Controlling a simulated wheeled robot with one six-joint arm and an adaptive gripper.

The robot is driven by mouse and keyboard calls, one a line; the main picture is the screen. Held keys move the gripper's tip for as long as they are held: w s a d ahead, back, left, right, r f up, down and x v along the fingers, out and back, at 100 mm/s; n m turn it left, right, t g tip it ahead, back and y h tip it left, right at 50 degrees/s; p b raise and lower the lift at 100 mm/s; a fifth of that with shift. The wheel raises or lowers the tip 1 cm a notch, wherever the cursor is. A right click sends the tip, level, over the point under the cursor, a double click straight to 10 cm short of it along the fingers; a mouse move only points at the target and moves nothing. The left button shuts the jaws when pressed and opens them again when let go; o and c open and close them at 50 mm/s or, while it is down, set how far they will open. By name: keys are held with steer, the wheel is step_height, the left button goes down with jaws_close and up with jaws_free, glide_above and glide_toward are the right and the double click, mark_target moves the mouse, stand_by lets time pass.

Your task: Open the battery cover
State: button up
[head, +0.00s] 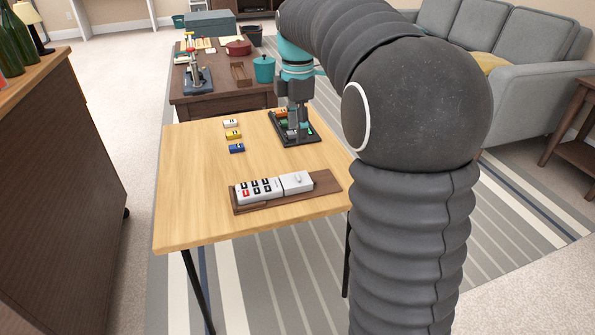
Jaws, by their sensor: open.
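A white device (258,188) with several dark buttons and one red button lies on a dark wooden board (328,187) on the light wooden table. At its right end is a plain white cover section (297,182) with a small raised part; from here it looks closed. My gripper (297,134) points down over a black tray (312,140) farther back on the table, away from the device. Its jaws are open. The gripper hides part of the tray and the orange and green things in it; I cannot tell whether the fingers touch them.
White (230,123), yellow (233,134) and blue (236,148) small blocks stand left of the tray. A darker table (190,92) behind holds a teal pot (264,68) and other items. The left part of the light table (185,190) is clear. My arm blocks the view at right.

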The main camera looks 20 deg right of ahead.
mark_target(298, 176)
step_height(298, 176, down, 13)
steer(key=shift+r+b, duration=0.1)
steer(key=shift+b, duration=0.8)
